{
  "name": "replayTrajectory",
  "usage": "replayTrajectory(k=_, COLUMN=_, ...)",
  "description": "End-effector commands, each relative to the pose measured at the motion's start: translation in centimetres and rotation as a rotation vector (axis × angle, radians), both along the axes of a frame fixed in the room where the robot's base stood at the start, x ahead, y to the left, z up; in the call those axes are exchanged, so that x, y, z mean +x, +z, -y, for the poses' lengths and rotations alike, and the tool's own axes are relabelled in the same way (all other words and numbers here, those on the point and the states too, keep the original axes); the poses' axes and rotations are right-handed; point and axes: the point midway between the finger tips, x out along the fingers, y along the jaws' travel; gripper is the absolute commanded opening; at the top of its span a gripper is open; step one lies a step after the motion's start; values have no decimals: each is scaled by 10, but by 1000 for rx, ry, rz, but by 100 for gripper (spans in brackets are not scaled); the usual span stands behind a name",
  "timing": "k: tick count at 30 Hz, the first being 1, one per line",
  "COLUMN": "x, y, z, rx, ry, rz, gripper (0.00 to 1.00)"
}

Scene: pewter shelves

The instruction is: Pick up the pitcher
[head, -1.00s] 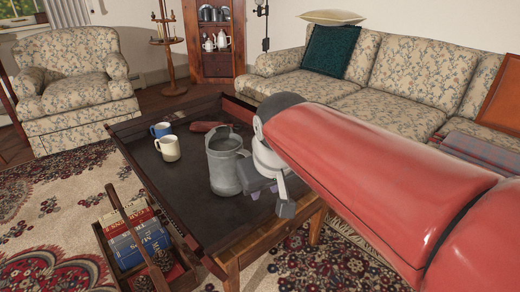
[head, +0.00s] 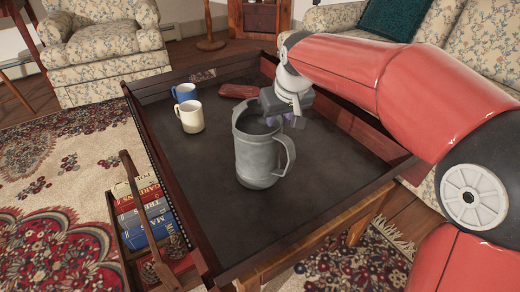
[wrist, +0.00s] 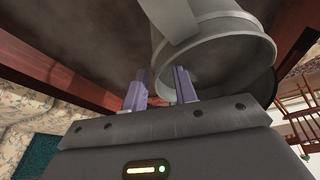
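The grey metal pitcher (head: 256,158) stands upright on the dark tray-like table top (head: 215,215), its handle toward the right. In the wrist view the pitcher (wrist: 228,60) fills the upper middle and right, with its rim close to my fingers. My gripper (head: 286,122) is at the pitcher's far right side, near rim height. In the wrist view its two purple fingers (wrist: 160,71) are apart with a gap between them. The right finger overlaps the pitcher's rim in that view; I cannot tell whether it touches. Nothing is clearly held.
A cream mug (head: 190,117) and a blue mug (head: 184,93) stand left of the pitcher. A dark red object (head: 238,91) lies behind it. The table has raised wooden edges. A wooden carrier with books (head: 145,215) sits on the floor at left. The table's front is clear.

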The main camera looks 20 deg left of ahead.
Motion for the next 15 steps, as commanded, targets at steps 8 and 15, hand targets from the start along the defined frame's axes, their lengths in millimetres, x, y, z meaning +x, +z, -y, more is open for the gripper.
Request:
replayTrajectory(k=8, x=9, y=-25, z=-6, rx=-2, ry=1, rz=0, gripper=28)
replayTrajectory(k=15, x=8, y=-25, z=-5, rx=-1, ry=0, rz=0, gripper=14)
